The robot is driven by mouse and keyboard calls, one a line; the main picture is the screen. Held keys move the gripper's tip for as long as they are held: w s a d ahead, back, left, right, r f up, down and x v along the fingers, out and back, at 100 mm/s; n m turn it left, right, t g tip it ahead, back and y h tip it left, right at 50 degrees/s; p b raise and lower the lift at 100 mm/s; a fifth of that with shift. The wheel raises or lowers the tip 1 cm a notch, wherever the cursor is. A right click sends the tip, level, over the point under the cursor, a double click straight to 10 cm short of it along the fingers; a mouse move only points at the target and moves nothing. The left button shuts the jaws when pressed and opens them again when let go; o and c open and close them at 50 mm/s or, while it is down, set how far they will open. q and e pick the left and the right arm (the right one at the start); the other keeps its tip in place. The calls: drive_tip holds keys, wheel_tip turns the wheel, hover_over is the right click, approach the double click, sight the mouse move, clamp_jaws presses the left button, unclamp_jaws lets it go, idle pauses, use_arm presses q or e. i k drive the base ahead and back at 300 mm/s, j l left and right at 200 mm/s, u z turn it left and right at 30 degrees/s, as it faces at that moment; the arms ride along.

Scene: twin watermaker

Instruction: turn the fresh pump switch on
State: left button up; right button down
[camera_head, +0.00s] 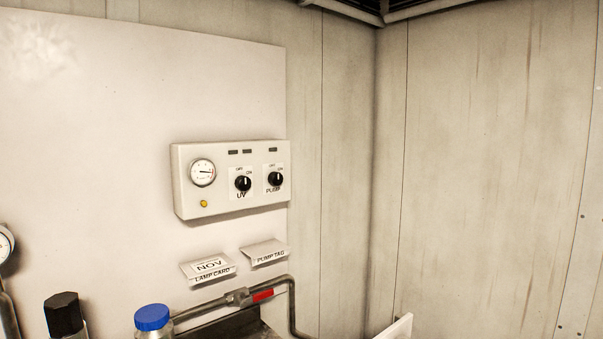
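A white control box (188,203) is mounted on the pale wall panel, left of centre. At its right is a black rotary switch (275,179) labelled PUMP, with small markings above it. The word "fresh" is not readable on it. The markings and the knob's pointer are too small for me to tell its setting surely. A similar black UV switch (243,184) sits to its left. Neither of my grippers shows in this view, and nothing touches or covers the switches.
The box also carries a round gauge (202,172), a yellow light (204,203) and small dark indicators. Below are a lamp card holder (208,270), a pump tag holder (264,253) and a pipe with a red handle (263,295). A blue cap (152,317) and black cap (64,314) stand lower left.

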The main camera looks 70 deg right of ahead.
sight(274, 178)
drive_tip(key=z, duration=2)
